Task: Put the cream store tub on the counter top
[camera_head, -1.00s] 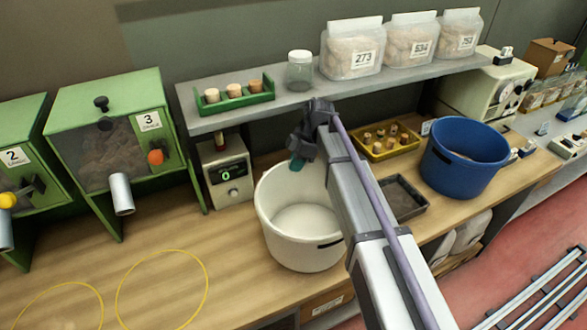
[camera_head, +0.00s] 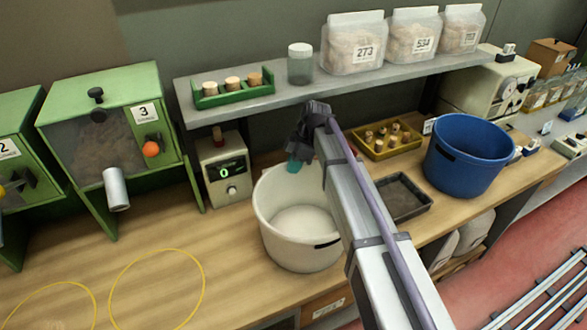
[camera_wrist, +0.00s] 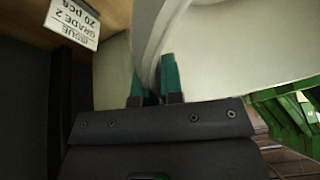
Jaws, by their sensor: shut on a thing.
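The cream tub (camera_head: 296,258) is upright at the middle of the counter top (camera_head: 225,262), in front of the shelf. I cannot tell whether its base touches the counter. My gripper (camera_head: 295,165) is at the tub's back rim, and its teal fingers are shut on that rim. The wrist view shows the fingers (camera_wrist: 154,85) on either side of the tub wall (camera_wrist: 235,50). My arm hides part of the tub's right side.
A scale (camera_head: 225,172) stands close left of the tub. A dark tray (camera_head: 402,199), a yellow tray (camera_head: 388,140) and a blue tub (camera_head: 466,155) are to the right. The shelf (camera_head: 300,98) overhangs behind. The counter is clear at left, around yellow rings (camera_head: 157,290).

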